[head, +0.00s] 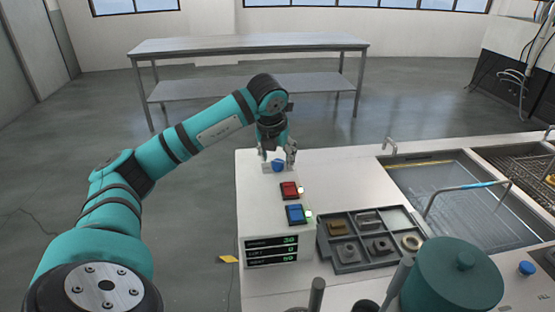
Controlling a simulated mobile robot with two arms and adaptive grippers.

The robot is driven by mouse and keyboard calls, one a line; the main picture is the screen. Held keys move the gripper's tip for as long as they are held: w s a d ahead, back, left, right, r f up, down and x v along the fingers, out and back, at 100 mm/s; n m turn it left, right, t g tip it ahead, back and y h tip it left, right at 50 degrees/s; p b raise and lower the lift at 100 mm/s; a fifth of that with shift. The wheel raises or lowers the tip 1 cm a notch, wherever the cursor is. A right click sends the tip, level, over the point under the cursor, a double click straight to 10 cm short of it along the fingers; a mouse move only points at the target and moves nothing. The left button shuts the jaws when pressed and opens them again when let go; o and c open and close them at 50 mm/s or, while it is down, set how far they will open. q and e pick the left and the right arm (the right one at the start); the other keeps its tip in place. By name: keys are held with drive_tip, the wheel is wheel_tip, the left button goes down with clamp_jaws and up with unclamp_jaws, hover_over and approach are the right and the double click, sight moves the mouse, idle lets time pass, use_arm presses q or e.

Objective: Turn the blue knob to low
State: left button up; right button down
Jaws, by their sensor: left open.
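The blue knob (278,166) sits near the far end of the white control box top, on a small light plate. My left gripper (278,156) points down over it, open, with one finger on either side of the knob. I cannot tell whether the fingers touch it. The knob's pointer and any low mark are too small to read. My right gripper is not in view; a teal link of mine stands at the lower right.
On the box are a red switch (290,190), a blue switch (296,214) and a display (271,252). A grey parts tray (345,258) lies to their right, beside the water tank (450,200). An empty metal table (245,44) stands behind.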

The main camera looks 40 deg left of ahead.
use_arm(q)
drive_tip(key=v, duration=1)
